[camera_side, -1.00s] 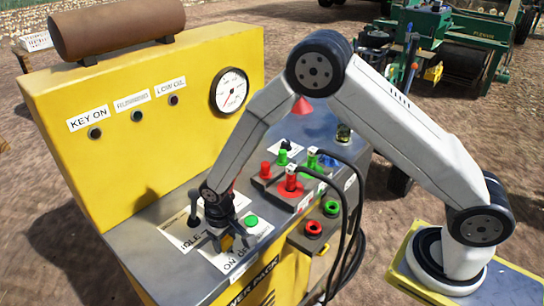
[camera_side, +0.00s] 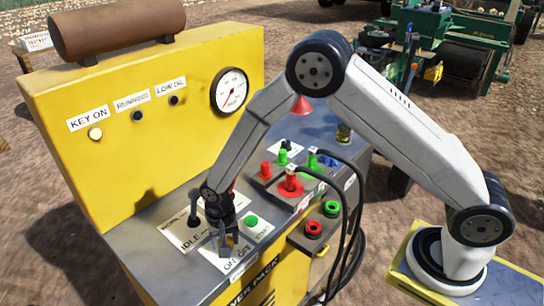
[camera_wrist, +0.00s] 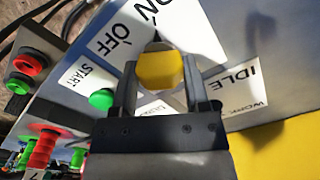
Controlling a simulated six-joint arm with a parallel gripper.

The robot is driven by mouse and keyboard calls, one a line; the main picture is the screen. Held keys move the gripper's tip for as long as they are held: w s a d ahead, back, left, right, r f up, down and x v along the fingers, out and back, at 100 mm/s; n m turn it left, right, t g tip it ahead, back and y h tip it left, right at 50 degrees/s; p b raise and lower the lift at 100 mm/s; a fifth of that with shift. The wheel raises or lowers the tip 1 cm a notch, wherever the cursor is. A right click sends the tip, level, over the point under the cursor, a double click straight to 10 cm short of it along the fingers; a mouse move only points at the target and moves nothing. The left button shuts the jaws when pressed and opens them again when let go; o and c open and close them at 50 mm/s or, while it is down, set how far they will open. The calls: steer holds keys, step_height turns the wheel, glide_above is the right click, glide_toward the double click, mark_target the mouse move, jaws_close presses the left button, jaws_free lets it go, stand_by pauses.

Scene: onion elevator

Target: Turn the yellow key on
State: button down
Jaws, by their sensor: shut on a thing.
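The yellow key (camera_wrist: 160,71) sits between the two fingers of my gripper (camera_wrist: 158,80) in the wrist view, at the ON/OFF label (camera_wrist: 125,35). In the side view my gripper (camera_side: 226,243) is down on the panel at the same label (camera_side: 235,262), and its fingers hide most of the key. My gripper is shut on the key. The KEY ON lamp (camera_side: 95,133) on the yellow back panel is lit pale.
A green START button (camera_side: 251,221) is beside my gripper. The throttle lever (camera_side: 194,204) stands by the IDLE label. Red and green connectors (camera_side: 290,182) with black hoses stand to the right. The RUNNING lamp (camera_side: 137,116) is dark.

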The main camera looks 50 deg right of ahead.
mark_target(228, 237)
steer(key=shift+c, duration=0.4)
jaws_free()
steer(key=shift+r, duration=0.15)
steer(key=shift+r, duration=3.8)
steer(key=shift+s+d+r, duration=0.15)
steer(key=shift+d+r, duration=0.1)
steer(key=shift+d, duration=0.1)
steer(key=s+d+r+n+t, duration=0.1)
steer(key=s+d+r+n, duration=0.2)
steer(key=s+d, duration=0.4)
steer(key=s+d+r+n+t, duration=0.1)
steer(key=s+d+r+n, duration=0.2)
steer(key=s+d, duration=0.3)
steer(key=shift+s+d+r+t, duration=0.35)
steer(key=shift+s+r, duration=0.2)
steer(key=shift+s, duration=0.4)
